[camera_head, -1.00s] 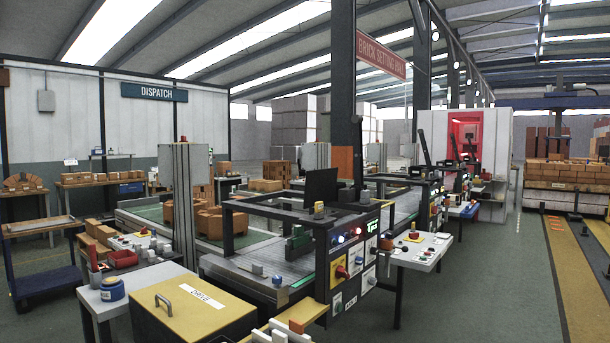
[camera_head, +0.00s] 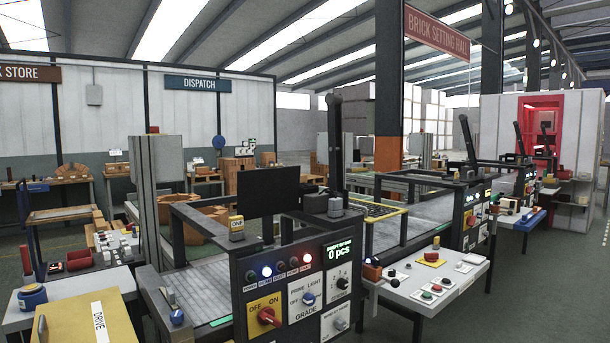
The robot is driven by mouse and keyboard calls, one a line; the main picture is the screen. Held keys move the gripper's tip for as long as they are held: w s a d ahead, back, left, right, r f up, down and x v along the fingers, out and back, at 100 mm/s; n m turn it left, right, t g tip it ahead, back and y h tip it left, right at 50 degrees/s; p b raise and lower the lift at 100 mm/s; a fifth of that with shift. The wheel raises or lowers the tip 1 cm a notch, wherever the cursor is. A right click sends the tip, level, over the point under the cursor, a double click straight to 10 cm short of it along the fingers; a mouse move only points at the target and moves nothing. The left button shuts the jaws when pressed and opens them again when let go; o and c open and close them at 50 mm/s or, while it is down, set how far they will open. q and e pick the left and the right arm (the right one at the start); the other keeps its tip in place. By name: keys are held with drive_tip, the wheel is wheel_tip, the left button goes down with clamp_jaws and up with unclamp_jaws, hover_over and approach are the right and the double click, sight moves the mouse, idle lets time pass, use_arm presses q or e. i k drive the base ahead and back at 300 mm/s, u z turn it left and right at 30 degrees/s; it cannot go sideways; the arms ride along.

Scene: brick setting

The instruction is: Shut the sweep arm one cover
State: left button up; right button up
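No part in view is legibly marked as the sweep arm one cover. A tall dark upright piece (camera_head: 335,140) stands raised at the rear of the nearest machine, beside a black screen (camera_head: 268,192). I cannot tell if it is the cover. A yellow box marked DRIVE (camera_head: 75,325) is at the lower left, with a handle at its left edge. The machine's control panel (camera_head: 300,292) faces me, with a red rotary switch (camera_head: 268,316), lit buttons and a display reading 0 pcs. Neither of my grippers shows.
A white side table (camera_head: 425,283) with buttons stands right of the panel. A small table (camera_head: 68,285) with a blue round device (camera_head: 32,297) stands at left. Similar machines with raised dark arms (camera_head: 468,138) stand farther right. Green floor (camera_head: 540,300) is clear at the right.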

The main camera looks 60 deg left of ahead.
sight(262, 193)
drive_tip(key=i, duration=0.15)
drive_tip(key=u, duration=1.25)
